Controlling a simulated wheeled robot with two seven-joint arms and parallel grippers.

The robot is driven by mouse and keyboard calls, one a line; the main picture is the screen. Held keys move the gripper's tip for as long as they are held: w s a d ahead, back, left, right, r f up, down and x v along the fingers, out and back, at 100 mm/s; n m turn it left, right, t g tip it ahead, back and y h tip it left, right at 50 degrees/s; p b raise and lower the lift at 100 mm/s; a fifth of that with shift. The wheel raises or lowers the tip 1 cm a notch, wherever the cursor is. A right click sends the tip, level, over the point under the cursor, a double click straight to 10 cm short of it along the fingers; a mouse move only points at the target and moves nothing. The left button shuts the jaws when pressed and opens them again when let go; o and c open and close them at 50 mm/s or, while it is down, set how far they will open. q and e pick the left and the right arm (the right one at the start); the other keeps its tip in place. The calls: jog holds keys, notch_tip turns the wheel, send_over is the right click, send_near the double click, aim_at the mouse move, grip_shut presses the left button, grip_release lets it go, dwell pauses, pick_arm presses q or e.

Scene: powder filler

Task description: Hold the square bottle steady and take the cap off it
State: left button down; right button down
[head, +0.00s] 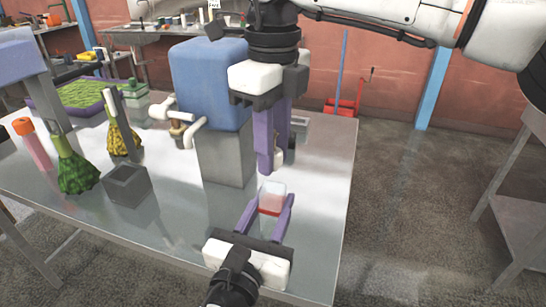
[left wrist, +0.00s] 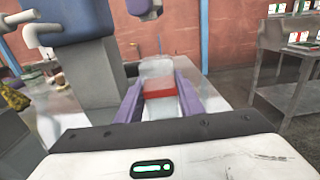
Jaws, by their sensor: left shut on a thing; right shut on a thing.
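The square bottle (head: 272,190) is clear with a red lower part and stands upright near the table's right side. It also shows in the left wrist view (left wrist: 158,84). My left gripper (head: 270,203) is shut on it, one purple finger on each side. My right gripper (head: 275,160) points down above the bottle and is shut on a small white piece, the cap (head: 278,160), mostly hidden by its fingers. In the left wrist view, a gap shows between the bottle's top and the right gripper (left wrist: 146,8).
A blue and grey machine (head: 208,90) with white pipes stands close on the left. A grey open box (head: 127,184), a green tufted thing (head: 76,172), a yellow one (head: 122,138) and a pink bottle (head: 35,148) stand farther left. The table's right edge is close.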

notch_tip(320, 180, up, 2)
jog(key=shift+r, duration=0.1)
pick_arm(q)
jog(key=c, duration=1.1)
grip_release()
jog(key=shift+s, duration=0.1)
